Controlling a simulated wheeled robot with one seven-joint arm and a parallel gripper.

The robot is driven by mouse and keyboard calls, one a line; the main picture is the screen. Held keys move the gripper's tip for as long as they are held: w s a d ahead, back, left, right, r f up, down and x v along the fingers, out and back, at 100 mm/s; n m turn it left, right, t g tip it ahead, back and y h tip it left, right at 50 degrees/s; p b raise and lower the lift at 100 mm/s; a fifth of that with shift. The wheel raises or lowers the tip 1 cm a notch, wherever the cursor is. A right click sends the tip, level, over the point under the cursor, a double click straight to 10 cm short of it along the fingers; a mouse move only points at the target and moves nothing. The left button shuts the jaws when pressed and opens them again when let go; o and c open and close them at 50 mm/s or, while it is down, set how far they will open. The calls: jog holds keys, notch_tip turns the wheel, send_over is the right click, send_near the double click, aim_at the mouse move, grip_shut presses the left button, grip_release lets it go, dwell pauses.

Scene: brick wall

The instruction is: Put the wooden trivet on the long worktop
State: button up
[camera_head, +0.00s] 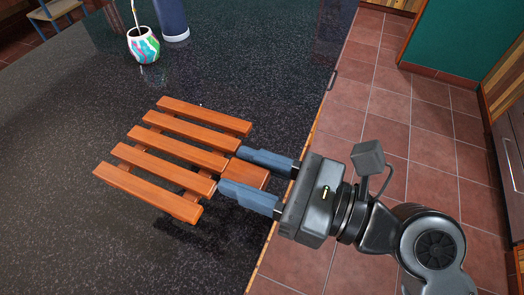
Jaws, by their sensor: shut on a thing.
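The wooden trivet (170,147), made of several reddish-brown slats on cross bars, is in the middle left of the head view. It is over the dark speckled worktop (60,220), near the worktop's right edge. A shadow shows below it; I cannot tell whether any part of it touches the surface. My gripper (235,175) reaches in from the right, with its two blue-grey fingers at the trivet's right side. The fingers are shut on the trivet's right end, one on each side of a wooden part between them.
A patterned cup (143,46) with a straw and a dark blue cylinder (172,18) stand at the worktop's back. A chair (58,12) is beyond at the upper left. The tiled floor (370,80) lies right of the worktop edge. The worktop's left part is clear.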

send_over(273, 146)
jog(key=s, duration=0.4)
jog(key=f, duration=0.5)
jog(key=shift+s+f, duration=0.15)
jog(key=shift+s, duration=0.05)
jog(key=shift+w+f, duration=0.1)
jog(key=shift+f, duration=0.05)
notch_tip(273, 146, down, 2)
jog(key=shift+f, duration=0.75)
jog(key=shift+f, duration=0.1)
jog(key=o, duration=1.2)
jog(key=shift+c, duration=0.2)
jog(key=shift+f, duration=0.15)
